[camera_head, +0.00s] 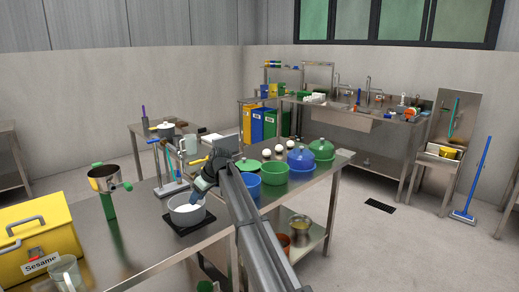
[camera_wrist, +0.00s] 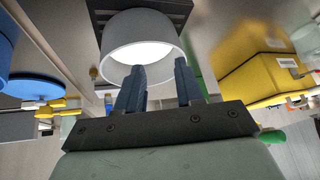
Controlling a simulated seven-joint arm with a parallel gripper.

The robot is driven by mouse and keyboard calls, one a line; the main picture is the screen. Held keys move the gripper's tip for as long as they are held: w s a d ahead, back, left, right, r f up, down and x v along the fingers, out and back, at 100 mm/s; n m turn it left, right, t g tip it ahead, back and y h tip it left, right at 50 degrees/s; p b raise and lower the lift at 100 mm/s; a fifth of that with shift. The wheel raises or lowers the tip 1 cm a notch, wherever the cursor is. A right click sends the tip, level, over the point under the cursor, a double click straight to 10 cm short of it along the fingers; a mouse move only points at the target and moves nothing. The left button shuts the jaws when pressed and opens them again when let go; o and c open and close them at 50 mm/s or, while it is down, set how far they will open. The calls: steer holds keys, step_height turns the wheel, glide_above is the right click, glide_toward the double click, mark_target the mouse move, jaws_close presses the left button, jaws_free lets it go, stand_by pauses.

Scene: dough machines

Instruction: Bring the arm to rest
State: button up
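My gripper (camera_head: 197,192) is at the end of the arm, close to a grey bowl (camera_head: 187,216) on the worktable. In the wrist view my gripper (camera_wrist: 160,78) has its two dark blue fingers apart, with nothing seen between them. The bowl (camera_wrist: 120,55) holds something white and lies just beyond the fingertips in that view. I cannot tell whether a finger touches its rim. The bowl stands on a black square scale (camera_head: 178,230). My arm crosses the middle of the head view and hides part of the table.
A yellow Sesame box (camera_head: 38,240) and a clear jug (camera_head: 66,274) stand at the left. A blue pot (camera_head: 246,186), green pots (camera_head: 273,182) and white balls (camera_head: 267,153) stand right of my arm.

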steer(key=s+d+f+m+h, duration=0.25)
steer(key=s+d+f, duration=0.55)
steer(key=f, duration=0.5)
steer(key=s+d+f+m+g+h, duration=0.1)
steer(key=s+d+f+m, duration=0.3)
steer(key=s+d+f, duration=0.65)
steer(key=s+d+f+m+h, duration=0.2)
steer(key=s+d+f+m, duration=0.35)
steer(key=f, duration=0.85)
steer(key=s+d+f+g, duration=0.2)
steer(key=s+d+f, duration=0.4)
steer(key=s, duration=0.6)
steer(key=s+d+f+g, duration=0.3)
steer(key=s+d+f, duration=0.3)
steer(key=s, duration=0.7)
steer(key=s+d+f+m+g, duration=0.1)
steer(key=s+d+f, duration=0.5)
steer(key=s, duration=0.7)
steer(key=shift+s+d+f+g+h, duration=0.2)
steer(key=shift+f+g+h, duration=0.15)
steer(key=shift+f+g, duration=0.35)
